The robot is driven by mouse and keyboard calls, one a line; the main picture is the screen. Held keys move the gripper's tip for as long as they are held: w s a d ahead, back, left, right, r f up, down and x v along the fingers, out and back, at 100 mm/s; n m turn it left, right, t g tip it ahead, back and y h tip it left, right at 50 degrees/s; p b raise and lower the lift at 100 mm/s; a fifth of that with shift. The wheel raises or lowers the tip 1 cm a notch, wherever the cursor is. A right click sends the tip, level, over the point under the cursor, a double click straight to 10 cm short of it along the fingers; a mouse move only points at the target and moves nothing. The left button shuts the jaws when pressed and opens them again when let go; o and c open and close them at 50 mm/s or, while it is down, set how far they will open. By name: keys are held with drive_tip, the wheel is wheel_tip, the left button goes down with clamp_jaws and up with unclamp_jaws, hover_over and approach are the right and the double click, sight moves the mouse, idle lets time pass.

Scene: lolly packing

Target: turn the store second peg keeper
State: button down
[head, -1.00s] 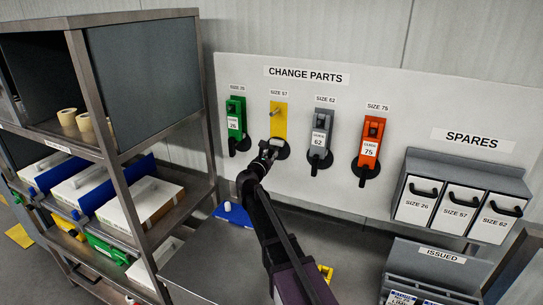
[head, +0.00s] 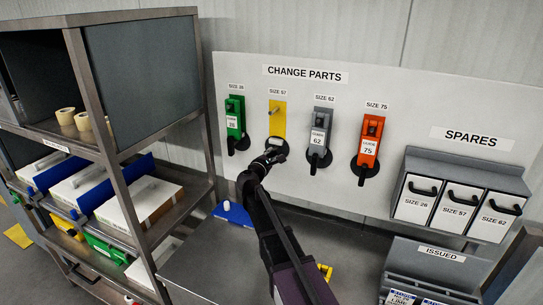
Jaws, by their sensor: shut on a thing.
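Green (head: 235,118), grey (head: 320,135) and orange (head: 369,140) guides hang on the neighbouring pegs, with black keepers below. Steel shelving (head: 90,100) stands left. The SPARES rack (head: 465,170) and ISSUED tray (head: 430,268) are right. A blue item lies on the bench.

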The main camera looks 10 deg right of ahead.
drive_tip(key=m, duration=0.3)
drive_tip(key=shift+s+d+f+m, duration=0.1)
drive_tip(key=shift+s+f+m, duration=0.1)
drive_tip(key=shift+m, duration=0.2)
drive_tip(key=shift+f+m, duration=0.1)
drive_tip(key=shift+m, duration=1.7)
drive_tip(key=c, duration=0.5)
unclamp_jaws()
drive_tip(key=shift+d, duration=0.1)
drive_tip(key=shift+s+a, duration=0.3)
drive_tip(key=shift+a, duration=0.05)
drive_tip(key=v, duration=1.1)
